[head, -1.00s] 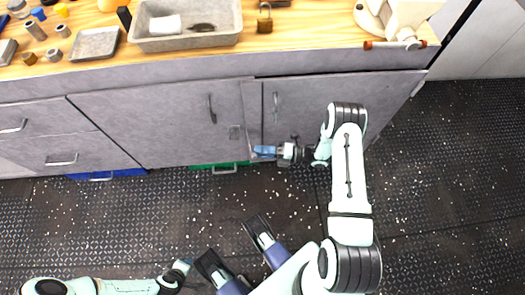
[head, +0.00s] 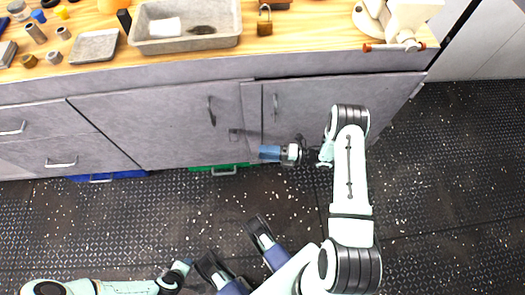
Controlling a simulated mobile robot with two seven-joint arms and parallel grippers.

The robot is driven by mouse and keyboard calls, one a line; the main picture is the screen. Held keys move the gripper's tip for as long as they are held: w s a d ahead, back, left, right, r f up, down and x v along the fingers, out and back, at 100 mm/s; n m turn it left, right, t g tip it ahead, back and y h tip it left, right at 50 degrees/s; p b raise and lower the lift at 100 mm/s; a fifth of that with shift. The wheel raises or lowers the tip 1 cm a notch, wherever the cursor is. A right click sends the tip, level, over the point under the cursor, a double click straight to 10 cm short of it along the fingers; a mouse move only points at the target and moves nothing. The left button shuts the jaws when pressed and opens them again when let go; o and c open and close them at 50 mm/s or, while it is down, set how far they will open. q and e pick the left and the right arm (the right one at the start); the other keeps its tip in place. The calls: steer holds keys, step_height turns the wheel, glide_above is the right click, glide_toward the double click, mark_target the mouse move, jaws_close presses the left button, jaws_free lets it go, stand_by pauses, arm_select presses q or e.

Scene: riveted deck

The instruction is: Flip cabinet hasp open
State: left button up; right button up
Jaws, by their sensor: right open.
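The grey cabinet (head: 165,125) has two doors that meet near the middle, both with dark vertical handles. A small metal hasp (head: 235,134) sits low near the seam between them; whether its leaf lies flat or stands out is too small to tell. My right gripper (head: 265,153) is open and empty, just right of and below the hasp, close to the lower part of the right door (head: 325,110). It appears apart from the hasp. My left gripper (head: 184,265) is low over the floor, far from the cabinet; its fingers are too small to judge.
A wooden worktop (head: 300,55) above carries a grey tray (head: 187,43), a brass padlock (head: 264,27) and several small parts. Green (head: 212,167) and blue (head: 110,176) bins show below the cabinet. The dark floor in front is mostly clear.

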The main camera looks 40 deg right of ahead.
arm_select(q)
steer(key=shift+w+d+r+p, duration=0.15)
steer(key=shift+w+r+p, duration=0.1)
steer(key=shift+r, duration=0.25)
steer(key=shift+w+d+r+p, duration=0.15)
steer(key=shift+r+p, duration=0.1)
steer(key=shift+r, duration=0.2)
arm_select(e)
steer(key=v, duration=1.1)
steer(key=shift+s+d, duration=0.2)
steer(key=shift+r, duration=0.1)
